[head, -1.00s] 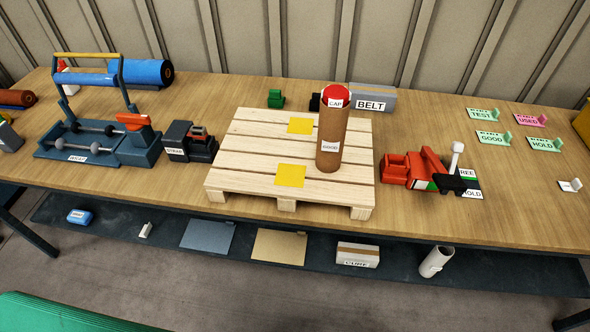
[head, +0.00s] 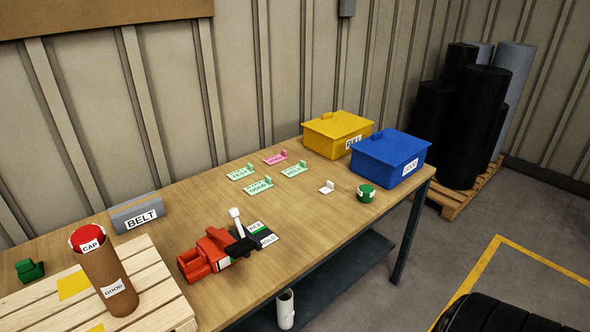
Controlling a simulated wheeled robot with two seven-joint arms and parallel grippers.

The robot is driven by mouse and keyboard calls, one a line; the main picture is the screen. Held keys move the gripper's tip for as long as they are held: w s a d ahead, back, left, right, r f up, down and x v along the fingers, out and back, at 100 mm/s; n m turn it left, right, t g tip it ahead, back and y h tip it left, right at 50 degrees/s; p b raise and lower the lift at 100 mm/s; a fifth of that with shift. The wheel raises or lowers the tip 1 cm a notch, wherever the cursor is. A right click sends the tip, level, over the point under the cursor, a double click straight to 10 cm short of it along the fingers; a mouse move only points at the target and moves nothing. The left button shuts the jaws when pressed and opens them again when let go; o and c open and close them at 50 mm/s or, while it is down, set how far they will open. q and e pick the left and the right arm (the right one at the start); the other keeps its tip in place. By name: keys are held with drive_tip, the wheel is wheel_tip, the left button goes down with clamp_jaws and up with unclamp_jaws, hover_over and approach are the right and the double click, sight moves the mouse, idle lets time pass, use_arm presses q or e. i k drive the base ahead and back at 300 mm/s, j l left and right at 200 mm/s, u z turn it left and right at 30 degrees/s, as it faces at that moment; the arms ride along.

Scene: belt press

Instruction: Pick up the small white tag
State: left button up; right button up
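The small white tag (head: 327,187) lies on the wooden bench top near its right part, with a small upright tab. It is between the green and pink tags and a small green round item (head: 366,193). Its lettering is too small to read. Neither of my grippers shows in the head view.
Green TEST, HOLD and GOOD tags (head: 258,186) and a pink tag (head: 275,157) lie left of it. A yellow bin (head: 322,141) and a blue GOOD bin (head: 372,160) stand behind. A red tool (head: 207,257) sits nearer. Bench (head: 310,225) around the tag is clear.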

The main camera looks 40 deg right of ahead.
sight(329, 187)
drive_tip(key=z, duration=1.55)
drive_tip(key=u, duration=1.55)
drive_tip(key=z, duration=1.55)
drive_tip(key=i+l, duration=0.1)
drive_tip(key=l, duration=0.2)
